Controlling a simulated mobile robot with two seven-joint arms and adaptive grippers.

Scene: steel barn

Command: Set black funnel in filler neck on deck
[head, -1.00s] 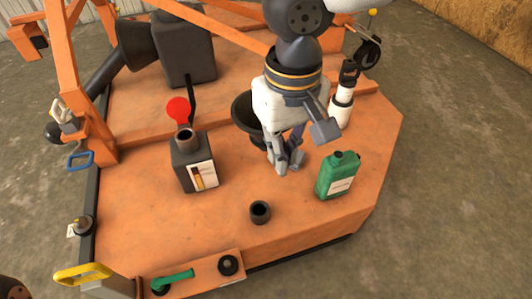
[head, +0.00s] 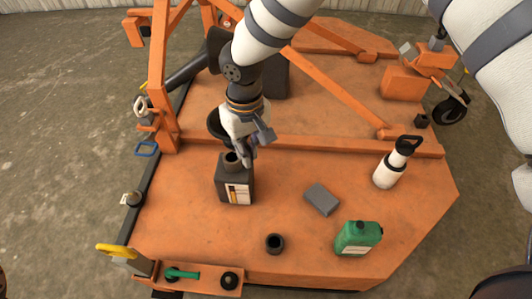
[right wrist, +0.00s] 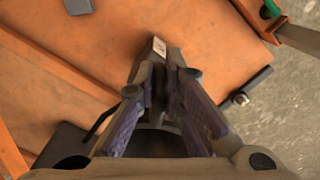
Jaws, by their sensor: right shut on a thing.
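The black funnel (head: 217,125) is partly hidden behind my right gripper (head: 245,158) in the head view. That gripper is shut on it, just above and behind a dark box with a white label (head: 228,187). An open upright neck (head: 232,161) stands on top of the box, very close to the fingers; I cannot tell whether anything touches it. Another short black open tube (head: 275,243) stands on the orange deck (head: 300,165) at the front. In the right wrist view the gripper fingers (right wrist: 165,75) reach over the box label (right wrist: 159,47). My left gripper is out of view.
A grey block (head: 322,199), a green jug (head: 358,238) and a white bottle (head: 388,168) stand right of the box. An orange diagonal bar (head: 335,88) crosses behind. A green handle (head: 182,274) and a yellow handle (head: 117,250) are at the front left.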

